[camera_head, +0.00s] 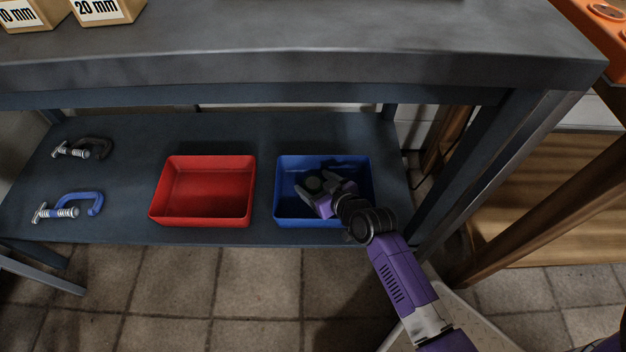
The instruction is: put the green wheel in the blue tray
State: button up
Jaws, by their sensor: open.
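The blue tray (284,208) stands on the lower shelf, right of the red tray. My gripper (316,186) is over and partly inside the blue tray, reaching in from the front right. Its two fingers are spread apart. A small dark greenish round thing (314,183), which looks like the green wheel, shows between the fingertips, inside the tray's outline. It is in shadow, and I cannot tell whether it rests on the tray floor or touches a finger. My gripper and wrist hide the front right part of the tray.
A red tray (203,194), empty, stands left of the blue tray. A blue clamp (82,203) and a dark clamp (93,147) lie on the shelf's left. The thick workbench top (300,62) overhangs above. A table leg (480,170) stands to the right.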

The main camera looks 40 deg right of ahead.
jog(key=p+v, duration=0.3)
jog(key=v, duration=0.7)
jog(key=shift+s+r, duration=0.25)
jog(key=shift+s+a, duration=0.2)
jog(key=shift+s, duration=0.15)
jog(key=s+a+r+n+t+y, duration=0.1)
jog(key=s+a+r, duration=0.5)
jog(key=s+r, duration=0.3)
jog(key=s+a+r+n+t+y, duration=0.1)
jog(key=s+a+r, duration=0.6)
jog(key=s+r, duration=0.3)
jog(key=shift+s+a+r+t+y, duration=0.2)
jog(key=shift+s+t+y, duration=0.15)
jog(key=shift+s, duration=0.45)
notch_tip(320, 180, up, 29)
jog(key=p, duration=2.9)
